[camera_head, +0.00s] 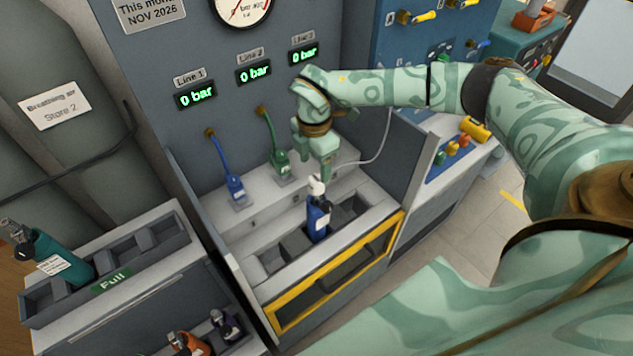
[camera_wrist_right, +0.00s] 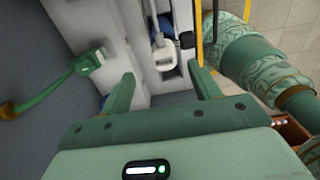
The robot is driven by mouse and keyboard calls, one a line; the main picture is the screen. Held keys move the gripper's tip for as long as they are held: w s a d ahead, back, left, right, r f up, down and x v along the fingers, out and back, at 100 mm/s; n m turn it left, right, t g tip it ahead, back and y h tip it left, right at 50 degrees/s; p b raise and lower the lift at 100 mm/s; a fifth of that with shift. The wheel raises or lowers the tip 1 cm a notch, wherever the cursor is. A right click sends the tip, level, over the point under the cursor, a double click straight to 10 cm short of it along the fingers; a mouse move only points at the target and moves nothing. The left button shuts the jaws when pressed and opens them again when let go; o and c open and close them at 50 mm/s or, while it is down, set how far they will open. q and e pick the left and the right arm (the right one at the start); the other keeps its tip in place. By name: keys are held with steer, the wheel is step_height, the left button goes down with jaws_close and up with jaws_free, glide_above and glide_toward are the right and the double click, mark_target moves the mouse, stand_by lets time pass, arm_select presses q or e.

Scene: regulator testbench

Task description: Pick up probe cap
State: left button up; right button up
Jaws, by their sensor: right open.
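A white piece (camera_head: 316,187) sits on top of a blue cylinder (camera_head: 318,222), which stands upright in the bench tray. It may be the probe cap, but I cannot tell for sure. My right gripper (camera_head: 314,152) is just above it, pointing down. In the right wrist view, my right gripper (camera_wrist_right: 164,88) is open with nothing between its fingers. There the white piece (camera_wrist_right: 165,55) lies just beyond the gap, roughly centred, with a black knob beside it. My left gripper is out of view.
A blue connector (camera_head: 235,187) and a green connector (camera_head: 281,162) hang on hoses left of my gripper. A thin white cable (camera_head: 378,150) runs to its right. A teal cylinder (camera_head: 62,256) lies in the rack at left. The yellow-framed front (camera_head: 335,285) edges the bench.

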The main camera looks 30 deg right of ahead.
mark_target(316, 178)
steer(key=f, duration=0.6)
steer(key=shift+s+d+f, duration=0.1)
steer(key=shift+s+f, duration=0.05)
steer(key=shift+s, duration=0.15)
steer(key=shift+c, duration=0.3)
steer(key=c, duration=1)
steer(key=shift+c, duration=0.2)
steer(key=shift+r, duration=0.75)
steer(key=s+d+r, duration=0.9)
steer(key=s+r, duration=0.1)
steer(key=r, duration=0.1)
steer(key=shift+s+d+r+b, duration=0.2)
steer(key=shift+d+r+b, duration=0.05)
steer(key=shift+r+b, duration=0.05)
